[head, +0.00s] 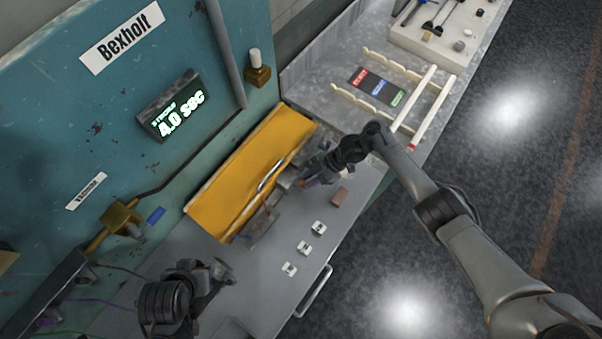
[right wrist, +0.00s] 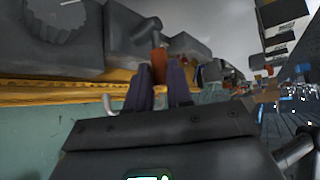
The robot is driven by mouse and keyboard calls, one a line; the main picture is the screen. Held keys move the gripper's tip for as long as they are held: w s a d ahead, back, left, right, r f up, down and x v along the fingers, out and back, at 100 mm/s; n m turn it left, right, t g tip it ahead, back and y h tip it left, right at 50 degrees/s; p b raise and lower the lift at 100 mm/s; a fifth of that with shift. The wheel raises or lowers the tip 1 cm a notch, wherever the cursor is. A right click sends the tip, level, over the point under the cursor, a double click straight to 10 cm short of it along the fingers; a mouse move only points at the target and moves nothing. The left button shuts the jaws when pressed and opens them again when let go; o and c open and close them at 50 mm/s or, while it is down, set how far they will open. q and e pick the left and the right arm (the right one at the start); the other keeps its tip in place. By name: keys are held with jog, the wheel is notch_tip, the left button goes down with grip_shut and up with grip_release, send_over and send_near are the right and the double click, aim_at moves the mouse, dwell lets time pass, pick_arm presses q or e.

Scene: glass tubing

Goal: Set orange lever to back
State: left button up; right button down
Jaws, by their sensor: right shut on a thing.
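In the right wrist view, the orange lever (right wrist: 159,62) stands upright between the two dark purple fingers of my right gripper (right wrist: 160,88), which is shut on it. Its lower part is hidden by the fingers. In the head view my right gripper (head: 311,181) is low over the grey bench top, just right of the yellow panel, and hides the lever there. My left gripper (head: 222,276) is at the lower left of the head view, over the bench and away from the lever. Its fingers are too dark to tell whether they are open.
The yellow panel (head: 240,183) with a metal handle leans by the teal machine wall (head: 105,125). A reddish block (head: 340,197) and several small white blocks (head: 304,248) lie on the grey bench. A wooden rack (head: 430,108) and a tool tray (head: 420,43) are at the upper right.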

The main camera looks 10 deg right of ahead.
jog(key=shift+d+f, duration=0.1)
dwell(0.5)
jog(key=c, duration=1)
grip_release()
jog(key=shift+v, duration=5.45)
jog(key=shift+f+p, duration=0.15)
jog(key=shift+p, duration=0.15)
